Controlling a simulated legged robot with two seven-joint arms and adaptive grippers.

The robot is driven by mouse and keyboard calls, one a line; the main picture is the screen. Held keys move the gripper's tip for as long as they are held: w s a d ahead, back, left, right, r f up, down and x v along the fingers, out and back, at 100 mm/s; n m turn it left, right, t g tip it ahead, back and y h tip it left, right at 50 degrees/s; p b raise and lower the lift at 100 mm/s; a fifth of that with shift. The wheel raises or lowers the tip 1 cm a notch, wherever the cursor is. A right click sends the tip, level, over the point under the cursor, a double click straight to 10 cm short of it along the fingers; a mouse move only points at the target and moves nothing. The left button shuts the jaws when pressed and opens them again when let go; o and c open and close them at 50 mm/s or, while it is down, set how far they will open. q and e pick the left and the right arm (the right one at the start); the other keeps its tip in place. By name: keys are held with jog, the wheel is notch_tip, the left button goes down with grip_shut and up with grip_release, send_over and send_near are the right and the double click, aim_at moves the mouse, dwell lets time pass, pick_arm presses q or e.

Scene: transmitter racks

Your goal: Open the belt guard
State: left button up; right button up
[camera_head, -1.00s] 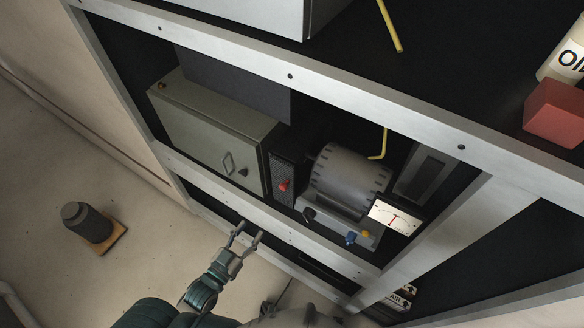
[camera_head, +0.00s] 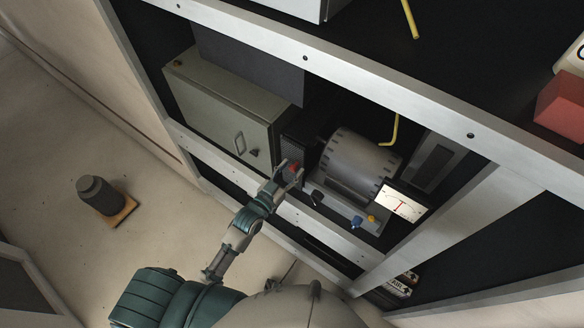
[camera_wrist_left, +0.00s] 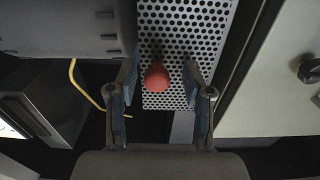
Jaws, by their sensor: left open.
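The belt guard (camera_head: 299,132) is a narrow dark perforated panel between the grey cabinet and the motor. In the left wrist view the perforated guard (camera_wrist_left: 205,38) looks pale, with round holes. My left gripper (camera_head: 286,172) is open in front of the guard. In the left wrist view its two fingers (camera_wrist_left: 159,84) stand on either side of the knob, with gaps visible. The gripper hides the guard's lower part in the head view. My right gripper is not in view.
A grey cabinet (camera_head: 222,105) with a handle stands left of the guard. A ribbed motor (camera_head: 358,168) and a lit gauge (camera_head: 403,204) are on the right. Frame rails (camera_head: 385,85) cross above and below the bay. A dark weight (camera_head: 97,194) stands on the floor.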

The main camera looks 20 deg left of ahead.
pick_arm(q)
jog(key=shift+w+d, duration=0.4)
jog(key=shift+a, duration=0.1)
grip_shut()
